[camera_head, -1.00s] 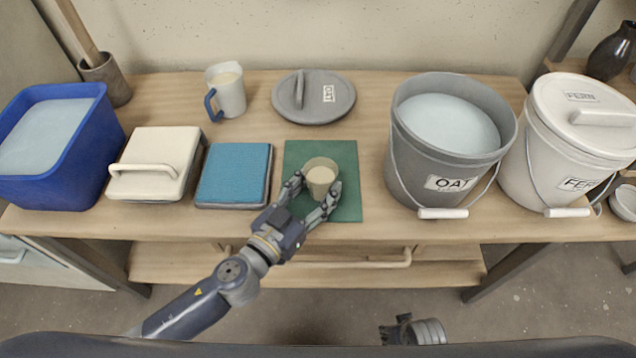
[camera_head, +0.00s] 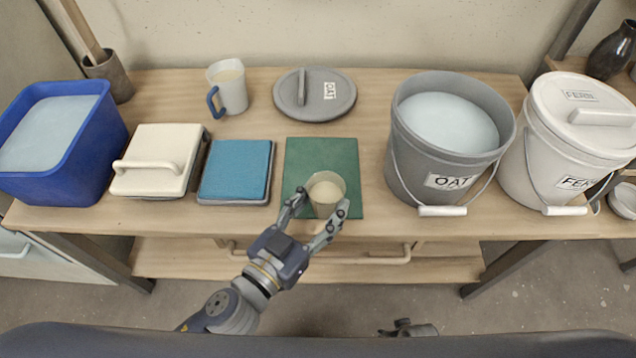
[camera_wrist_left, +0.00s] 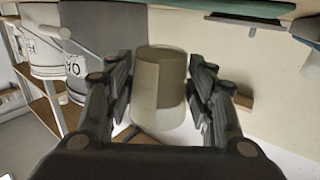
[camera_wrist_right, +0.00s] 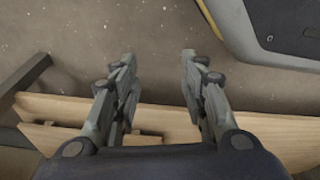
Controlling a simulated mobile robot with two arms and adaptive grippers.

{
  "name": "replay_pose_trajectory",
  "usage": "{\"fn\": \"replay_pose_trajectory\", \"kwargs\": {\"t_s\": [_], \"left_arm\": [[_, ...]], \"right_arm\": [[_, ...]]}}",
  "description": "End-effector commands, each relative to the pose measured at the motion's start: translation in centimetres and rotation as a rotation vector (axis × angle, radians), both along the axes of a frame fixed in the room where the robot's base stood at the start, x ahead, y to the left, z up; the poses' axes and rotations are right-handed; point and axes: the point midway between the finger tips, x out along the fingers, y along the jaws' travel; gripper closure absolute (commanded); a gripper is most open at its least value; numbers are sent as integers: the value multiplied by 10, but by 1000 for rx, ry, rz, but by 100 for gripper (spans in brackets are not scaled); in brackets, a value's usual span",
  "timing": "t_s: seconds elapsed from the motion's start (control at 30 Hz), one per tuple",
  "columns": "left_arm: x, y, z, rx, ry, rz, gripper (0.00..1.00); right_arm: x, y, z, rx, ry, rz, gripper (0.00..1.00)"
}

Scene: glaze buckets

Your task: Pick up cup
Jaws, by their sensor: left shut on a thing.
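A small beige cup (camera_head: 326,192) with pale contents is between the fingers of my left gripper (camera_head: 318,212). My left gripper is shut on the cup, which appears upright near the front edge of the green mat (camera_head: 322,156). In the left wrist view, the cup (camera_wrist_left: 160,88) sits between both fingers and the tabletop is seen apart from it, so it seems raised. My right gripper (camera_wrist_right: 152,80) is open and empty in the right wrist view, over the floor by a wooden shelf edge. In the head view, only a bit of it shows at the bottom.
A grey OAT bucket (camera_head: 400,150) and a white lidded bucket (camera_head: 540,150) stand at right. A pitcher (camera_head: 229,90) and grey lid (camera_head: 313,96) lie behind. A blue sponge block (camera_head: 236,170), cream-handled box (camera_head: 157,160) and blue tub (camera_head: 95,140) stand left.

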Motion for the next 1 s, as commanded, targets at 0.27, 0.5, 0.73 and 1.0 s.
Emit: {"fn": "replay_pose_trajectory", "kwargs": {"t_s": [0.27, 0.5, 0.73, 1.0], "left_arm": [[-53, -5, 3, -4, 4, 1, 78], [-78, -7, 6, -1, -1, 1, 78], [-87, -8, 9, 0, -1, 2, 78], [-87, -8, 9, 1, -3, 1, 78]], "right_arm": [[20, 2, 28, 2, -22, -4, 60], [30, 4, 51, 3, -34, -6, 60], [33, 4, 61, 3, -37, -7, 60], [33, 4, 62, 4, -38, -7, 60]]}}
